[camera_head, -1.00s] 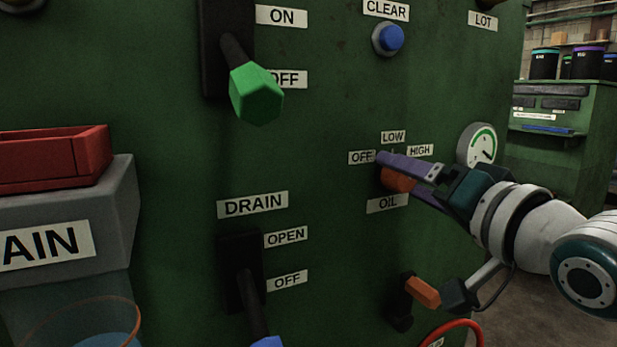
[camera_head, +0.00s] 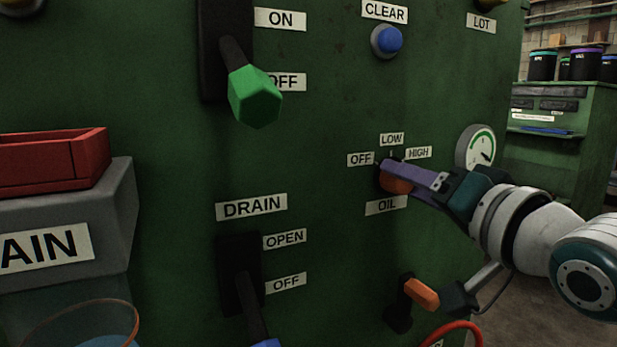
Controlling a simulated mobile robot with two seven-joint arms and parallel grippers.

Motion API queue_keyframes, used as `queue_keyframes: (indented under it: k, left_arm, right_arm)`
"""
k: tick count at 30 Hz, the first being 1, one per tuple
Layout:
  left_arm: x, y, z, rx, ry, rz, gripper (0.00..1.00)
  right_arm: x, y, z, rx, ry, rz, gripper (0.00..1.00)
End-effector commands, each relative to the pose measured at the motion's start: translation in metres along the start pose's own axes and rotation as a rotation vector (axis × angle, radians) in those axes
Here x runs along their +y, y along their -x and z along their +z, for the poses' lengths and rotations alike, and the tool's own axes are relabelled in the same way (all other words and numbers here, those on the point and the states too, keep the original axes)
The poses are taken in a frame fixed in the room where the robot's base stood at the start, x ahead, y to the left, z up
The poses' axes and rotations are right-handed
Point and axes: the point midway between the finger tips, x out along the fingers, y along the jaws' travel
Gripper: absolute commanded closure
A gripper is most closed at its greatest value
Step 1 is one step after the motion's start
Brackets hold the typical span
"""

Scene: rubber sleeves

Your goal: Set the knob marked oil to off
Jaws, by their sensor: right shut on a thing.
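The orange oil knob (camera_head: 394,184) sits on the green panel, above the OIL label (camera_head: 386,205). The OFF label (camera_head: 360,159) is at its upper left, LOW (camera_head: 391,139) above it and HIGH (camera_head: 418,153) at its upper right. My right gripper (camera_head: 390,174) reaches in from the right and is shut on the knob. Its purple fingers cover much of the knob, so I cannot tell which mark the knob points to. My left gripper is not in view.
A round gauge (camera_head: 476,147) is right of the knob. An orange-handled lever (camera_head: 421,293) sticks out below my right arm. A green-handled lever (camera_head: 256,97), a DRAIN lever (camera_head: 242,280) and a blue button (camera_head: 387,40) are on the panel. A red tray (camera_head: 55,158) is at the left.

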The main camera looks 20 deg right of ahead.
Motion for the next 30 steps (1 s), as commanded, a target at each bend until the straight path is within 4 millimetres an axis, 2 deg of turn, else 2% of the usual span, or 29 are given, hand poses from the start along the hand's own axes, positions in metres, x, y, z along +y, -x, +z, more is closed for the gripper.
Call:
queue_keyframes:
  k: [11, 30]
  left_arm:
    - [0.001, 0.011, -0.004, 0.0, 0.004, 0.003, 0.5]
    - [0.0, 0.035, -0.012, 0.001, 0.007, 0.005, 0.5]
  right_arm:
    - [-0.001, 0.0, -0.001, 0.01, 0.141, -0.008, 1.0]
    - [0.0, 0.0, 0.001, 0.058, 0.729, -0.051, 1.0]
